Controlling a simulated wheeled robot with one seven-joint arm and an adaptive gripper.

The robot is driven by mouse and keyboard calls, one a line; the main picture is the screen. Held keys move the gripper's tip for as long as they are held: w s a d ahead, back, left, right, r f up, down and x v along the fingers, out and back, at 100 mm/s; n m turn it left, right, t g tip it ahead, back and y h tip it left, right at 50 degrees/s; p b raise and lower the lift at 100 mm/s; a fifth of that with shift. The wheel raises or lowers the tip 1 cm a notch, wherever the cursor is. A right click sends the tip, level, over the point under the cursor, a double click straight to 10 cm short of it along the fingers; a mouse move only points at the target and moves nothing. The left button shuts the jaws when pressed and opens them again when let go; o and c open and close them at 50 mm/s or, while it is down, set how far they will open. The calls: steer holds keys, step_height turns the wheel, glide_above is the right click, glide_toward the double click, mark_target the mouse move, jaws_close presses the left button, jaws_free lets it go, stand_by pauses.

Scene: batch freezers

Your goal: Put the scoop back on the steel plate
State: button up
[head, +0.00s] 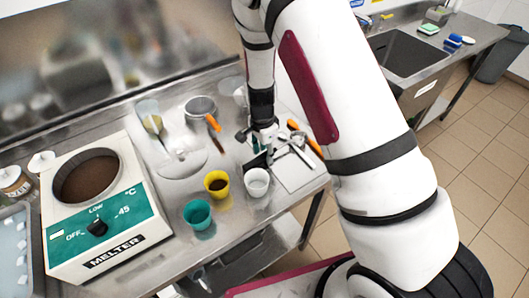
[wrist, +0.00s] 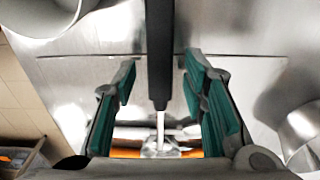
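My gripper (head: 262,155) is low over the right part of the steel counter. In the wrist view its two teal-padded fingers (wrist: 160,95) are apart. A tool with a black handle (wrist: 160,50) and thin metal shaft, seemingly the scoop, lies between them with a gap on both sides. Its far end is unclear among shiny metal at the bottom. In the head view the scoop is hard to tell from the metal tools beside my gripper. A flat rectangular plate (head: 296,178), seemingly the steel plate, lies under the tools; its surface also shows in the wrist view (wrist: 85,72).
Orange-handled tools (head: 306,138) lie by my gripper. A white cup (head: 256,183), yellow cup (head: 216,185) and teal cup (head: 198,214) stand in front and left.

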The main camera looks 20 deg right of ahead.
steer(key=s+d+r+n+t+y+b, duration=0.1)
steer(key=s+r+n, duration=0.35)
steer(key=r, duration=1.05)
steer(key=s+r+n+t+y, duration=0.1)
steer(key=s+r+n, duration=0.3)
steer(key=r, duration=1)
steer(key=s+d+r+n+t, duration=0.1)
steer(key=s+r+n, duration=0.2)
steer(key=s, duration=0.4)
steer(key=s+d+r+n+t+h, duration=0.1)
steer(key=s+r+n+t, duration=0.1)
steer(key=s, duration=0.6)
step_height(320, 180, up, 3)
steer(key=shift+s+d+f+n, duration=0.15)
steer(key=shift+d+n, duration=0.25)
steer(key=shift+n, duration=0.05)
steer(key=shift+a, duration=0.1)
